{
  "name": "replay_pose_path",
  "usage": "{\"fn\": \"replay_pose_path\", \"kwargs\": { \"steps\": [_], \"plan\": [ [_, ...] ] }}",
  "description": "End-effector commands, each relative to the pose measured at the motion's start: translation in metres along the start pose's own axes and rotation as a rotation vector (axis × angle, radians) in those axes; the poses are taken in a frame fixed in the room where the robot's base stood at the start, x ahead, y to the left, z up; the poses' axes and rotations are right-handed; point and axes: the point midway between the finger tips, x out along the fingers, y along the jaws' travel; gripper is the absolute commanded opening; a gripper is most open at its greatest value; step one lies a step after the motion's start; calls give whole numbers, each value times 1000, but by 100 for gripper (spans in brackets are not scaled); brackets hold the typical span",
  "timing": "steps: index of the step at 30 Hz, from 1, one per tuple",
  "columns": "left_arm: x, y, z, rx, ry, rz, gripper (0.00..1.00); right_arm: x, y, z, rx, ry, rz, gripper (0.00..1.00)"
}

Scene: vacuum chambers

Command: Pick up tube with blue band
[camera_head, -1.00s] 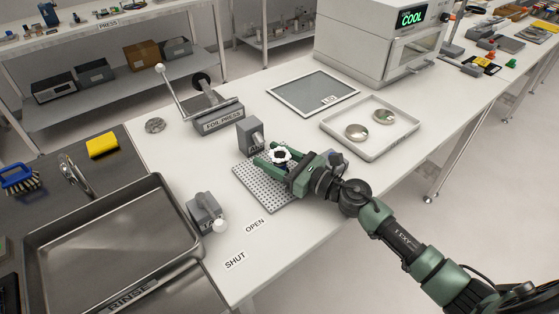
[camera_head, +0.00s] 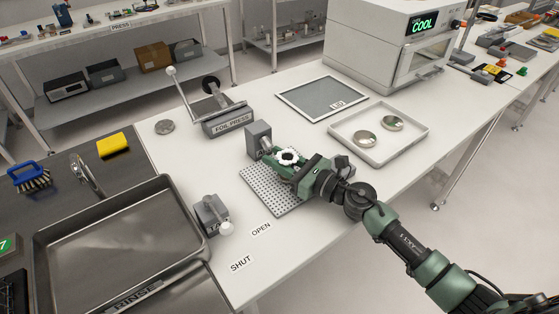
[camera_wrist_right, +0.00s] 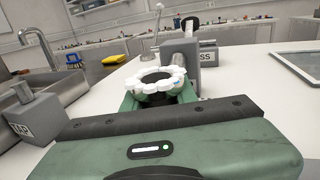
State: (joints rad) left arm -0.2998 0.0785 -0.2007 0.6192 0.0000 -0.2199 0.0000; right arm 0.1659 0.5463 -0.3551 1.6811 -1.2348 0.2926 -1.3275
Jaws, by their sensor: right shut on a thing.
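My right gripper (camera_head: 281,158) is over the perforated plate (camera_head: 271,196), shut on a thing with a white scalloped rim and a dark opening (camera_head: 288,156). The white-rimmed thing also shows between the fingers in the right wrist view (camera_wrist_right: 157,83). My left gripper is not in view.
A grey block (camera_head: 258,137) stands close behind the gripper. A grey tap-like block with a white knob (camera_head: 212,215) stands front left, beside the sink tray (camera_head: 196,229). A foil press (camera_head: 229,122), a framed screen (camera_head: 321,97) and a tray with two round dishes (camera_head: 372,150) are behind.

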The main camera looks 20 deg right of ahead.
Motion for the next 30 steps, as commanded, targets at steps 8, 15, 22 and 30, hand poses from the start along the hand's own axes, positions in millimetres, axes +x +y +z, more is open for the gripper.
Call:
{"fn": "replay_pose_path", "kwargs": {
  "steps": [8,15,22,30],
  "plan": [
    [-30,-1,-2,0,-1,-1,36,0,-1,60,-11,-3,2,0],
    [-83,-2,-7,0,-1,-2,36,0,-1,137,-7,-2,1,0],
    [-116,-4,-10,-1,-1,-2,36,0,-1,178,-3,-3,-1,0],
    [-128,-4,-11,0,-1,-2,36,0,0,194,-1,-2,0,0]
  ]
}}
